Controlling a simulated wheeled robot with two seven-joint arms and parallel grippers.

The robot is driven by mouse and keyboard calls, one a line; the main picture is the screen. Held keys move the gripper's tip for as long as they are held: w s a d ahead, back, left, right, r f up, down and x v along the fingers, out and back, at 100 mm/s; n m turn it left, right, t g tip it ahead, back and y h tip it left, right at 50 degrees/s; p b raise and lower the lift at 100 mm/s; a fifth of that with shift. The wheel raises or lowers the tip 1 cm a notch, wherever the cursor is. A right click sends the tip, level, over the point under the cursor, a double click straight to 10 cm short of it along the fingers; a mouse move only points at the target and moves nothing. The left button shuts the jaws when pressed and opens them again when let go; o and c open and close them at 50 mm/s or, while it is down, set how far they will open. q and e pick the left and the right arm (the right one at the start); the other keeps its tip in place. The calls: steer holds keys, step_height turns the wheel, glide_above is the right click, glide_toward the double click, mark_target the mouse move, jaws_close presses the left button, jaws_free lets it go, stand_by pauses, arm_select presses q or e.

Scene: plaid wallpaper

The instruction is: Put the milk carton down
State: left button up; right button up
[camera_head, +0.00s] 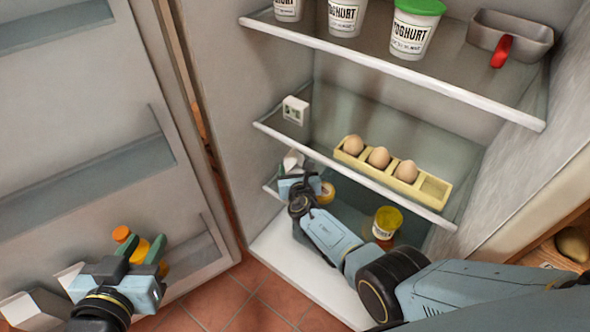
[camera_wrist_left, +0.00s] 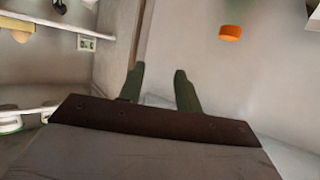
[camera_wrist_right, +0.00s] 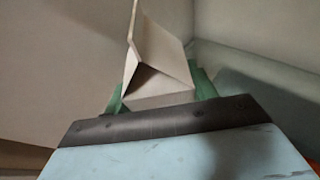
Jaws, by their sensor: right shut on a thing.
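The milk carton (camera_wrist_right: 155,65) is white with a folded gable top. In the right wrist view it stands up between the green fingers of my right gripper (camera_wrist_right: 158,92), which is shut on it. In the head view my right gripper (camera_head: 298,184) reaches into the fridge below the egg shelf, and only a bit of the carton's pale top (camera_head: 292,160) shows; its base is hidden. My left gripper (camera_head: 140,252) is by the fridge door, its fingers apart and empty, also seen in the left wrist view (camera_wrist_left: 159,80).
An orange-capped bottle (camera_head: 122,234) stands by the door, near my left gripper. A yellow egg holder (camera_head: 436,188) sits on the middle shelf (camera_head: 345,170). A yellow-lidded jar (camera_head: 387,222) stands low in the fridge. Yoghurt tubs (camera_head: 412,30) and a metal tin (camera_head: 520,35) are on the top shelf.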

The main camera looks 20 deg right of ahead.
steer(key=shift+w, duration=0.1)
arm_select(q)
steer(key=shift+r, duration=0.15)
arm_select(e)
steer(key=o, duration=1.3)
steer(key=shift+r, duration=0.1)
arm_select(q)
steer(key=s+a+f+g+y+p, duration=0.3)
steer(key=s+a+f+g+p, duration=0.25)
steer(key=s+f+g, duration=0.55)
steer(key=a+f+p, duration=0.2)
steer(key=a+f, duration=0.1)
steer(key=f, duration=0.5)
steer(key=shift+t+y, duration=0.3)
steer(key=shift+t, duration=0.1)
arm_select(e)
steer(key=v, duration=1.2)
